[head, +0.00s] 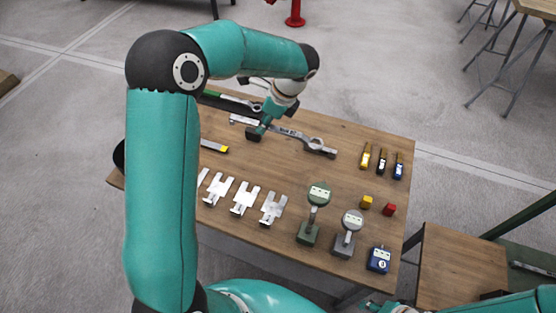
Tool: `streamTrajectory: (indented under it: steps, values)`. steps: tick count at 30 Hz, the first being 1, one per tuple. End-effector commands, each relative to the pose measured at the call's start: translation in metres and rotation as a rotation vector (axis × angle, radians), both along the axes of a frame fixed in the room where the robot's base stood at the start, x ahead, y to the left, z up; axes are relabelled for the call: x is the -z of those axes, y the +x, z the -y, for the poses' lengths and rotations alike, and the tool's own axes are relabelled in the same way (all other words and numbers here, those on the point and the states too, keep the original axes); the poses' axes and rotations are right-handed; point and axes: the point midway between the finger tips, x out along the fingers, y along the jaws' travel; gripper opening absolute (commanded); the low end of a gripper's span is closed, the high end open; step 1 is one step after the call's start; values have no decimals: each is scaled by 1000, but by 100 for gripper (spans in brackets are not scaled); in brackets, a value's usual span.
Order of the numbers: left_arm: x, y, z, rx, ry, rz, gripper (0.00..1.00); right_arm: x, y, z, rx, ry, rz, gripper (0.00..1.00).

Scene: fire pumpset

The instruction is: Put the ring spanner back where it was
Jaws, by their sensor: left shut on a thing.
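The grey ring spanner (317,144) is at the back middle of the wooden table, its ring end pointing right. Its shank runs left to my left gripper (259,130). My left gripper, reaching down from above, is shut on the spanner at its left part.
A green gauge (318,195), a grey gauge (349,226) and a blue box (379,259) stand at the front right. Yellow and red blocks (389,209) and three small tools (381,160) are at the right. The table's middle is clear.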

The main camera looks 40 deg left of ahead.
Motion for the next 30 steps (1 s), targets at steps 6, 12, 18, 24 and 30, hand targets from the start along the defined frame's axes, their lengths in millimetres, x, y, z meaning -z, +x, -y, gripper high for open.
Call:
streamTrajectory:
  steps: [6,12,18,24,30]
  values:
    - [60,7,11,25,-1,-7,0,1,0,0,0,0,0,40]
    - [109,10,14,30,-1,-5,0,1,0,0,0,0,0,40]
    - [134,11,15,31,-1,-1,0,1,0,0,1,0,0,40]
    - [148,11,15,31,-1,-1,0,1,0,0,0,0,0,40]
    - [175,11,15,31,-2,-1,0,0,0,0,0,0,0,40]
